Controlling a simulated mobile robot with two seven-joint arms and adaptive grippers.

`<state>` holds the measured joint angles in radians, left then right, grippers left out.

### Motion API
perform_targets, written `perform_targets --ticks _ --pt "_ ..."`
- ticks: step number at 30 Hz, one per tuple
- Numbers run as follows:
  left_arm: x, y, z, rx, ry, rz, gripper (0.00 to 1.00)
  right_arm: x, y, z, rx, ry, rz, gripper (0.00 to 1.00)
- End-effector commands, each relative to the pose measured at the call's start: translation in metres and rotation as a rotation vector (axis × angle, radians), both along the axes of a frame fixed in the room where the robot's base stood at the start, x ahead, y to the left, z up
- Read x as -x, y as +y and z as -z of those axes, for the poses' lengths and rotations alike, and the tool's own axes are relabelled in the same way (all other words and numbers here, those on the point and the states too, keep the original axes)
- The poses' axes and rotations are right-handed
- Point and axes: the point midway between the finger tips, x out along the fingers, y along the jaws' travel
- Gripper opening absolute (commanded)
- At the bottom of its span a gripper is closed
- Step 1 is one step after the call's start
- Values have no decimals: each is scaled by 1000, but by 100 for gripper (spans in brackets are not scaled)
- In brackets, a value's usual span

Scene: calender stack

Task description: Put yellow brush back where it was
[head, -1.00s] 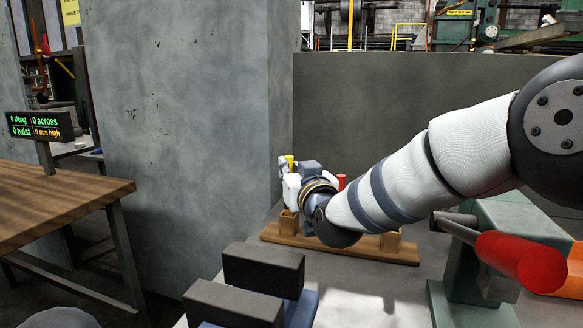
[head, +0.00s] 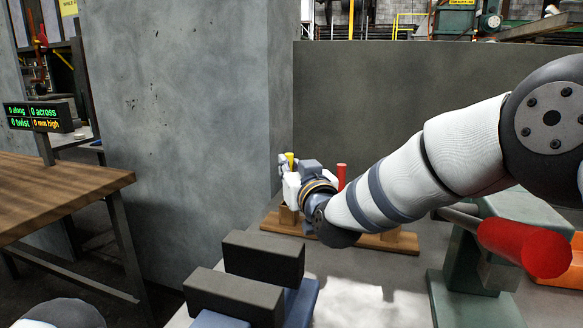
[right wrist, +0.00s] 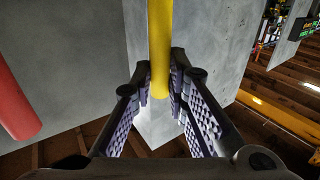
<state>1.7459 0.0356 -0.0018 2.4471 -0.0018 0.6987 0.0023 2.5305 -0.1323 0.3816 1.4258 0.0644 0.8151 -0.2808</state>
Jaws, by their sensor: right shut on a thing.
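The yellow brush (right wrist: 160,45) stands between the fingers of my right gripper (right wrist: 162,95) in the right wrist view, and the gripper is shut on it. In the head view only a small yellow tip (head: 290,158) shows above my right gripper (head: 286,178). The gripper is at the left end of a wooden rack (head: 405,243) with upright blocks. The brush's lower end is hidden in the head view, so I cannot tell whether it sits in a holder. My left gripper is not in view.
A red handle (head: 342,174) stands just right of my right gripper. A concrete pillar (head: 190,100) rises close on the left. Dark blocks (head: 262,262) and a green machine with a red cylinder (head: 525,248) are in front. A sign (head: 40,117) reads zeros.

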Motion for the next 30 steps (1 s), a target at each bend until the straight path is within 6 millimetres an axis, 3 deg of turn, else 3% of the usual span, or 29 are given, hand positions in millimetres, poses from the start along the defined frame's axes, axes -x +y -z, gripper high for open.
perform_targets --ticks 22,23,25,30 --pt "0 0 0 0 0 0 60 0 0 7 0 -1 0 0" --pt "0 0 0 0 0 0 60 0 0 7 0 -1 0 21" --pt "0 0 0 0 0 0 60 0 0 7 0 -1 0 37" --pt "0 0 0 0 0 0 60 0 0 7 0 -1 0 38"
